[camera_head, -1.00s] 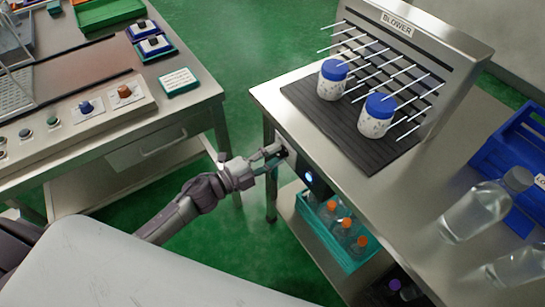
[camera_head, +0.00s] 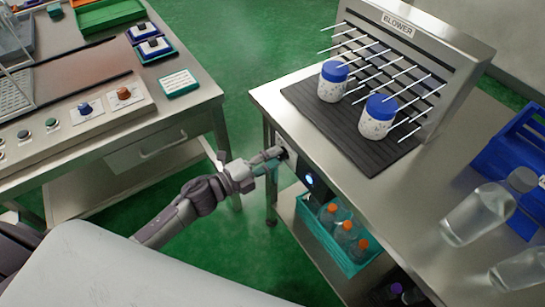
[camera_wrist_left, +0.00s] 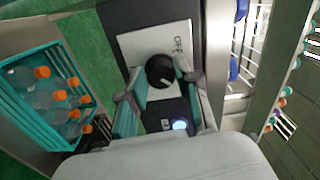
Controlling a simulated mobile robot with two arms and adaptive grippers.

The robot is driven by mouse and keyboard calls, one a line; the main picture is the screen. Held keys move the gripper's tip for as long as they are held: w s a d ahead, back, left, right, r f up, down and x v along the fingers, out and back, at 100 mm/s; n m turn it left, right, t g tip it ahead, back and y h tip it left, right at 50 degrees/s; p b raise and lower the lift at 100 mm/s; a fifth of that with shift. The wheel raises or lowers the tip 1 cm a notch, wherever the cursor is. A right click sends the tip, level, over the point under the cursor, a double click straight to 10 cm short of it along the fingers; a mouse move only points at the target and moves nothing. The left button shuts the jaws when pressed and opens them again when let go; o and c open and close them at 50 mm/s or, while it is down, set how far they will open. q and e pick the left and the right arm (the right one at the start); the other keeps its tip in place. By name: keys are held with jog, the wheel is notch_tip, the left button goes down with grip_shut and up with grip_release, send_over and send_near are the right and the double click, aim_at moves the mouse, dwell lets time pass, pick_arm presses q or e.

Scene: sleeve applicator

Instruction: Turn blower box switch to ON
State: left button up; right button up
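The black round switch knob (camera_wrist_left: 160,72) sits on a white plate (camera_wrist_left: 150,45) on the front of the blower box, in the left wrist view. A white pointer mark shows on the knob, and lettering that looks like OFF is on the plate. My left gripper (camera_wrist_left: 165,82) is open, with its fingers on either side of the knob; I cannot tell if they touch it. In the head view my left gripper (camera_head: 277,157) is at the table's front edge, largely hiding the knob. A lit blue-white button (camera_wrist_left: 180,125) is beside the knob. My right gripper is not in view.
The metal table (camera_head: 268,98) carries the BLOWER rack (camera_head: 455,60), two blue-lidded jars (camera_head: 333,82) and clear bottles (camera_head: 480,212). A teal crate (camera_head: 345,262) of orange-capped bottles sits below. A second workbench (camera_head: 190,105) stands left, with green floor between.

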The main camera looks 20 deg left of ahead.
pick_arm(q)
jog(key=o, duration=0.4)
jog(key=v, duration=1.2)
